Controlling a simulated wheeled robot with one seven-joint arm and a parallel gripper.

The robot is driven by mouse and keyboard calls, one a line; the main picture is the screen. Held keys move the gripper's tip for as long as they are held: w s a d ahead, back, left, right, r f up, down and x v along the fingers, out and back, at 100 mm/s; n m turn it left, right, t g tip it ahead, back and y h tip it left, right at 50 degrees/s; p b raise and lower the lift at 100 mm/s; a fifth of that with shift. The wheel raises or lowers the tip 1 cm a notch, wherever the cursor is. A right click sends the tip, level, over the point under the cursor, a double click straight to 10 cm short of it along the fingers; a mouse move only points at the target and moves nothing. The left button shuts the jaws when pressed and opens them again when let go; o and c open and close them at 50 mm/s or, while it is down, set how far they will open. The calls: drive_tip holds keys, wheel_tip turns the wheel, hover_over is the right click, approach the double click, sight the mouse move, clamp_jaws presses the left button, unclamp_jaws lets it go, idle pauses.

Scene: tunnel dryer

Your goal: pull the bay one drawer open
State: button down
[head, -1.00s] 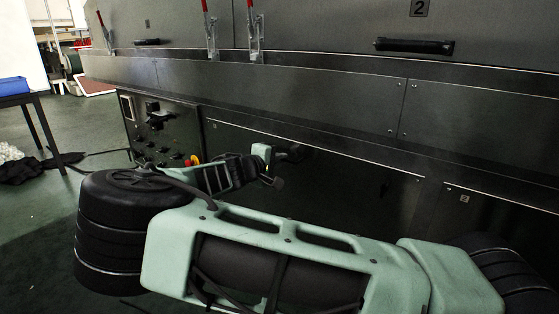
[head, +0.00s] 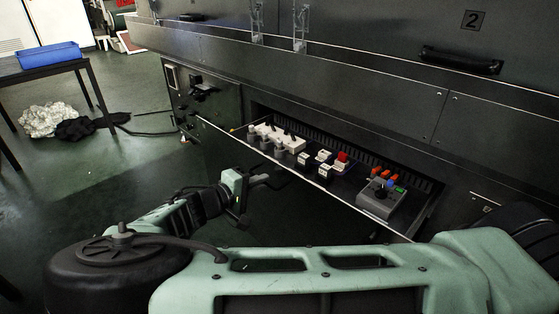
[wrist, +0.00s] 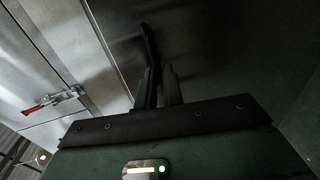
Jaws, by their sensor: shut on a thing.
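The bay one drawer (head: 310,200) stands pulled out from the lower front of the dark dryer in the head view, its inside showing. My gripper (head: 276,178) is low in front of the drawer's face, to the left of its middle. In the wrist view my gripper (wrist: 160,88) is shut on the dark bar handle (wrist: 150,44) of the drawer. The part of the handle between the fingers is hidden.
In the drawer lie several white switch blocks (head: 275,134), a red-topped switch (head: 342,157) and a grey button box (head: 380,199). A control panel (head: 193,92) is left of the drawer. A blue bin (head: 49,55) stands on a table at far left. Open floor lies left.

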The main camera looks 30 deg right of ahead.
drive_tip(key=f+p+v, duration=0.1)
drive_tip(key=v, duration=0.7)
drive_tip(key=shift+a+f, duration=0.25)
drive_tip(key=shift+f, duration=0.1)
drive_tip(key=c, duration=1.6)
unclamp_jaws()
drive_tip(key=shift+o, duration=0.2)
drive_tip(key=p+v, duration=0.3)
drive_tip(key=v, duration=1.4)
drive_tip(key=shift+a+p, duration=0.2)
drive_tip(key=shift+p, duration=0.15)
